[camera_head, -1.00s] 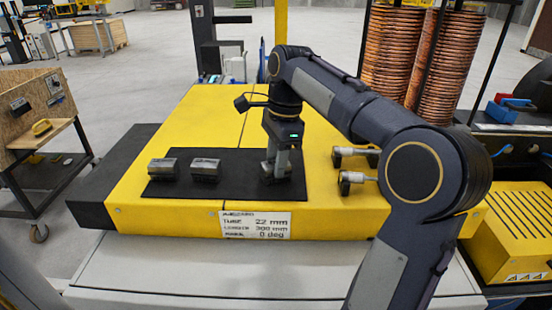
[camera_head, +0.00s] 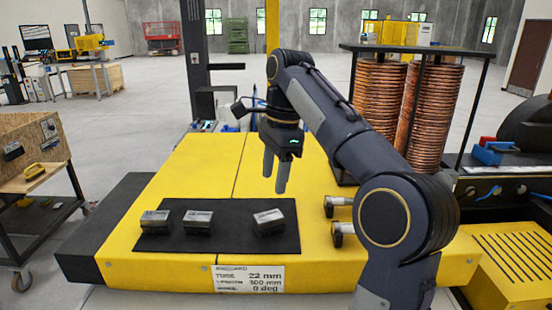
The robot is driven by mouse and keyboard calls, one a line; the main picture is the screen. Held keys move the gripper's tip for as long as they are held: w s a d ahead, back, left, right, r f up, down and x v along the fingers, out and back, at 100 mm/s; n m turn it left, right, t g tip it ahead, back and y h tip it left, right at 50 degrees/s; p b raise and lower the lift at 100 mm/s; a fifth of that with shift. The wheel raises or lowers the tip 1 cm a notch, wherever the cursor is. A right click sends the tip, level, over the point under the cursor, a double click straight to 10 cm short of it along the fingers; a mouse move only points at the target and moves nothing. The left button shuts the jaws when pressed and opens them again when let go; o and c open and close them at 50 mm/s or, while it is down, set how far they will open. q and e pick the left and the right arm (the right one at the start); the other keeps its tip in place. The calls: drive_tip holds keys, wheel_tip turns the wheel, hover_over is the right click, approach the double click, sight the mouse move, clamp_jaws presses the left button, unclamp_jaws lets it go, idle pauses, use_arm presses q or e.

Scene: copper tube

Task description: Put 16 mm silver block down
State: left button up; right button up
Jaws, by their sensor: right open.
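Three silver blocks lie in a row on a black mat (camera_head: 230,236) on the yellow machine top. One silver block (camera_head: 269,222) sits apart at the right end of the mat, turned slightly. The other two, a left block (camera_head: 155,222) and a middle block (camera_head: 198,223), are close together at the left. Size markings are too small to read, so I cannot tell which is 16 mm. My right gripper (camera_head: 274,183) is open and empty above and behind the right block, fingers pointing down. My left gripper is out of view.
Two metal cylindrical fittings (camera_head: 338,217) stick out right of the mat. A white label (camera_head: 250,279) is on the machine's front face. Copper coils (camera_head: 430,105) stand in a black frame at the back right. A wooden cart (camera_head: 30,160) is at the left.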

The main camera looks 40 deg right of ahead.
drive_tip(key=s+a+f+n+t, duration=0.1)
drive_tip(key=s+a+f+n, duration=0.4)
drive_tip(key=s+f+n, duration=0.1)
drive_tip(key=s+a+f+n+t+y, duration=0.1)
drive_tip(key=s+a+f+n+t, duration=0.1)
drive_tip(key=s+a+f+n, duration=0.4)
drive_tip(key=s+a+f+n+t+y, duration=0.1)
drive_tip(key=s+a+f+n+t, duration=0.1)
drive_tip(key=s+a+f+n, duration=0.3)
drive_tip(key=shift+s+a+f+n+p, duration=0.1)
drive_tip(key=shift+s+a+f+n, duration=0.05)
drive_tip(key=shift+f+n, duration=0.4)
drive_tip(key=shift+s+a+f+n+p, duration=0.1)
drive_tip(key=shift+s+f+n, duration=0.05)
drive_tip(key=shift+f+n, duration=0.4)
drive_tip(key=shift+s+a+f+n+p, duration=0.15)
drive_tip(key=shift+f+n, duration=0.25)
drive_tip(key=shift+f, duration=0.2)
